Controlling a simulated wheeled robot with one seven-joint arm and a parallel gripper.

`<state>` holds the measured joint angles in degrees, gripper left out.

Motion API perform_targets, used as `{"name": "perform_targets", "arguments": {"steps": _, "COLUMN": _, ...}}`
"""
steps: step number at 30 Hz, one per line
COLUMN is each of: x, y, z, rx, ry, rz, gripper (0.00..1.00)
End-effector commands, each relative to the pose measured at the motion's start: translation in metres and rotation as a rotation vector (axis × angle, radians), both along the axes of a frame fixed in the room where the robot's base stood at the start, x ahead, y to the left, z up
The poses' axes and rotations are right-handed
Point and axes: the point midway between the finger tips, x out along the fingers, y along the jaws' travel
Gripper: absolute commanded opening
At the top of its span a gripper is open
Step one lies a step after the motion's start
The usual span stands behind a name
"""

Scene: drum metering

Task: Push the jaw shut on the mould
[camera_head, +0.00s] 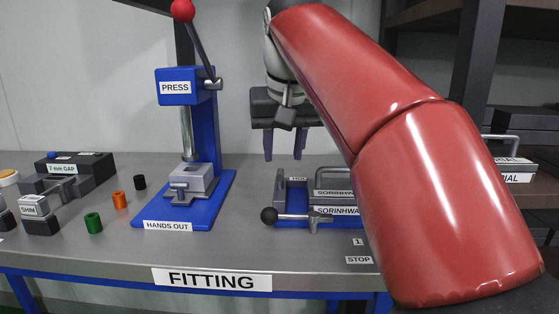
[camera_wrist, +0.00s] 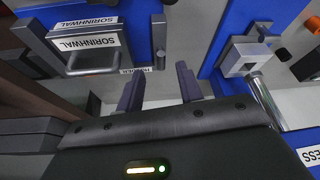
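A grey block with a square pocket, which looks like the mould (camera_head: 197,176), sits on the blue press base (camera_head: 215,205). A grey piece with a T-shaped handle, which may be the jaw (camera_head: 179,190), stands at its front. In the wrist view the mould (camera_wrist: 236,62) is at the upper right, with the handled piece (camera_wrist: 262,32) beside it. I cannot tell whether they touch. My gripper (camera_head: 284,145) is open and empty, pointing down in the air to the right of the press. Its two fingers (camera_wrist: 159,88) show apart in the wrist view.
The blue press column (camera_head: 206,125) and red-knobbed lever (camera_head: 196,40) rise left of my gripper. A holder (camera_head: 325,190) with labelled parts and a black-ball lever (camera_head: 268,215) is below right. Small cylinders (camera_head: 119,200) and gauge blocks (camera_head: 75,165) are at left.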

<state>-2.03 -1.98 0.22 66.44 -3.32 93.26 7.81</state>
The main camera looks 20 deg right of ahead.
Motion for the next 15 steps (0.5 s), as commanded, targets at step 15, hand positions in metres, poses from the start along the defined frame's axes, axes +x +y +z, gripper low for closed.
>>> {"name": "perform_targets", "arguments": {"steps": 15, "x": 0.026, "y": -0.002, "z": -0.053, "rx": 0.001, "ry": 0.003, "rz": -0.006, "gripper": 0.36}}
